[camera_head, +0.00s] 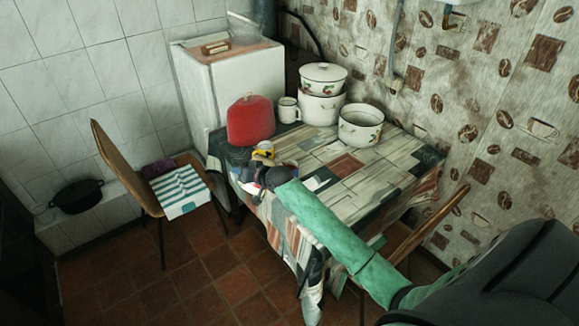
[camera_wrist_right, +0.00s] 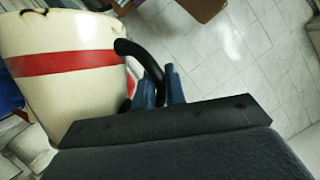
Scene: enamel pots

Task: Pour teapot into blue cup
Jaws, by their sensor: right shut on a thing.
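My right gripper (camera_wrist_right: 163,88) is shut on the black curved handle of a cream vessel with a red band, which I take as the teapot (camera_wrist_right: 90,85). In the head view my right gripper (camera_head: 260,180) is at the table's near left corner, partly blocking the vessel. A small yellow item (camera_head: 263,149) shows just behind it. I cannot make out the blue cup; the bluish bits by the gripper are too small to tell apart. My left gripper is not in view.
The table (camera_head: 335,188) has a patterned cloth. A red container (camera_head: 250,120), a white mug (camera_head: 288,110), stacked white pots (camera_head: 322,105) and an open white pot (camera_head: 361,126) stand towards its back. A chair (camera_head: 128,170) is at left. The table's middle is clear.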

